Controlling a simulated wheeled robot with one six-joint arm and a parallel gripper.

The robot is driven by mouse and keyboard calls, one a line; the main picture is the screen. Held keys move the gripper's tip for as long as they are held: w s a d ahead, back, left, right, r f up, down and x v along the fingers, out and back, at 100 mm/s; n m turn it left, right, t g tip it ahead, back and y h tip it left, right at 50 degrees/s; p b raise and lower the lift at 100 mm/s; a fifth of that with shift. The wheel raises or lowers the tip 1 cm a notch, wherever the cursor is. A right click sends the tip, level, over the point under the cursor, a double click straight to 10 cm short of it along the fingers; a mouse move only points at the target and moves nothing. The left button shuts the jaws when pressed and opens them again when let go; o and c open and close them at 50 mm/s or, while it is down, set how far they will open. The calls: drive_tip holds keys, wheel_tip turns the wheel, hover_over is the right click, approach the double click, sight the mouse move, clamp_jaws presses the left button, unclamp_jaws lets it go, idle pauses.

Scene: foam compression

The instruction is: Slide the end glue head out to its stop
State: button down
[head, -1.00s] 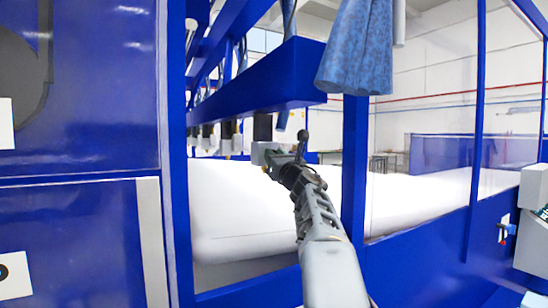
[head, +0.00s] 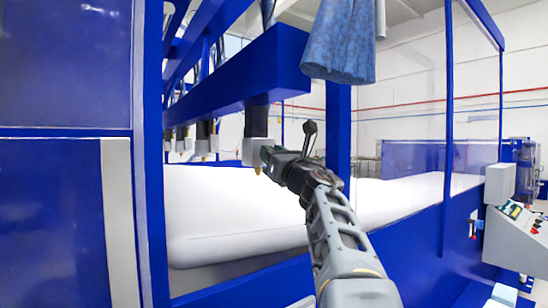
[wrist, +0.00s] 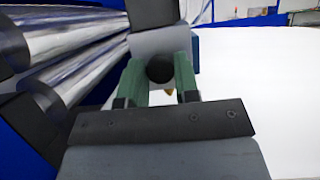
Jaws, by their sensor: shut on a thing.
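The end glue head hangs under the blue beam (head: 245,80). It has a black cylinder (head: 256,121), a light grey block (head: 251,152) and a brass tip (head: 257,171). The stop cannot be made out.
More glue heads (head: 203,136) hang in a row farther back. White foam (head: 235,205) lies below. A blue post (head: 338,125) stands right of my gripper, and a blue cloth-like bundle (head: 340,40) hangs above. Metal rollers (wrist: 65,75) are left in the wrist view.

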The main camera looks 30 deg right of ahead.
drive_tip(key=shift+f, duration=0.1)
drive_tip(key=c, duration=1.2)
unclamp_jaws()
drive_tip(key=shift+s, duration=0.1)
drive_tip(key=shift+o, duration=0.7)
drive_tip(key=shift+s, duration=0.2)
drive_tip(key=shift+o, duration=0.9)
drive_tip(key=shift+w, duration=0.1)
drive_tip(key=b+v, duration=0.6)
drive_tip(key=v, duration=0.7)
drive_tip(key=shift+s, duration=0.4)
drive_tip(key=shift+f, duration=0.15)
